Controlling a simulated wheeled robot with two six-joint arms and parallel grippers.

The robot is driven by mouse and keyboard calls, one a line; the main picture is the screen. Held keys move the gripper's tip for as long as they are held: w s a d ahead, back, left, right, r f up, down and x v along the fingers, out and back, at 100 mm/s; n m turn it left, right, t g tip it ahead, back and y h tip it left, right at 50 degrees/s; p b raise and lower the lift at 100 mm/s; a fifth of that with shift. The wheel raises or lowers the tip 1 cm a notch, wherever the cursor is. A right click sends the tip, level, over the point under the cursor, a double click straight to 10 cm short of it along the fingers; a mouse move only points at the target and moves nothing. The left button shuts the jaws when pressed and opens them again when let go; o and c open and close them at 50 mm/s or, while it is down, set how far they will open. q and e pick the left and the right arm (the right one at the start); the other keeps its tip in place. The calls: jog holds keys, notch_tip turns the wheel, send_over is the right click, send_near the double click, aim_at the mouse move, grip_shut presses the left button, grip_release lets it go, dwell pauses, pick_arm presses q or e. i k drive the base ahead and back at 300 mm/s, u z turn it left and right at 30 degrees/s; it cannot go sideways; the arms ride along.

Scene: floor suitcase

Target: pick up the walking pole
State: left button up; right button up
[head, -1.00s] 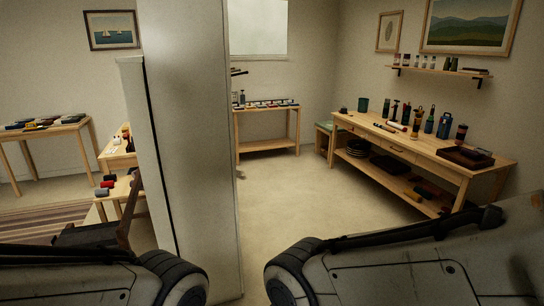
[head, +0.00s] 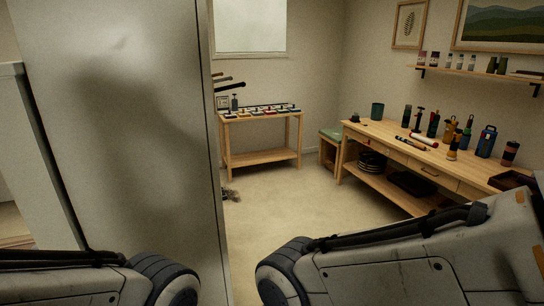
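I cannot make out a walking pole for certain in the head view. Short dark bars (head: 229,85) stick out past the right edge of a tall pale panel, above the back table; I cannot tell what they are, and the panel hides their left ends. A small dark object (head: 231,195) lies on the floor beside the panel's edge, too small to tell. Parts of both my arms show along the bottom, but neither gripper is in view.
The tall pale panel (head: 130,130) stands close on the left and blocks much of the view. A long wooden workbench (head: 385,150) with bottles and tools runs along the right wall. A small back table (head: 262,159) holds several coloured items. Open floor (head: 290,205) lies between.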

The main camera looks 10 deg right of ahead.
aim_at(416, 145)
jog(key=i, duration=0.2)
jog(key=z, duration=1.5)
jog(key=i, duration=3.45)
jog(key=u, duration=0.95)
jog(key=i, duration=0.7)
jog(key=u, duration=0.6)
jog(key=i, duration=0.85)
jog(key=z, duration=0.35)
jog(key=i, duration=0.95)
jog(key=z, duration=0.55)
